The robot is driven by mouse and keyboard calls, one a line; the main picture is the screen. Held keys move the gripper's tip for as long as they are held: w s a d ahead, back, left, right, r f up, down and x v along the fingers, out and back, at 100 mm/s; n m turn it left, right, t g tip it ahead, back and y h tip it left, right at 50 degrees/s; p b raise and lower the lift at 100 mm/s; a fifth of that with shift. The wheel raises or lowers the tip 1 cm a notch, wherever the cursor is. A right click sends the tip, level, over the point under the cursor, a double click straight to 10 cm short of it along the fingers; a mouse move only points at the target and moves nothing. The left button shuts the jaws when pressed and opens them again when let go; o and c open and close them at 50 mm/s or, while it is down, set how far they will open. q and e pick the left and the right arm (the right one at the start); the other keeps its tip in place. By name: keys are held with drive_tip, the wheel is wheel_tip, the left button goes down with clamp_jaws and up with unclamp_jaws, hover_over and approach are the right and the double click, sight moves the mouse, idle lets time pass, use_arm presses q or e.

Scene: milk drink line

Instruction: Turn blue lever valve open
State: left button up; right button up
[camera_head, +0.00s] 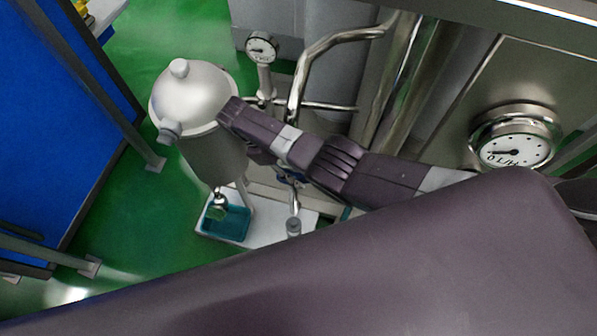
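A small blue part (291,178), possibly the blue lever valve, shows just below my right gripper. Most of it is hidden behind the gripper and arm, so I cannot tell how the lever is turned. My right gripper (246,133) reaches in from the right and overlaps the right edge of a metal vessel (197,98) in the picture. I cannot tell whether it touches the vessel or the valve, or how far apart its fingers are. My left gripper is not in view.
Steel pipes (326,45) and a round gauge (262,47) stand behind the gripper. A larger gauge (514,148) sits at right. A teal tray (226,224) lies on a white base (268,229) under the vessel. Blue panels (45,120) stand left on green floor.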

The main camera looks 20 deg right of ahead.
drive_tip(key=v, duration=1.2)
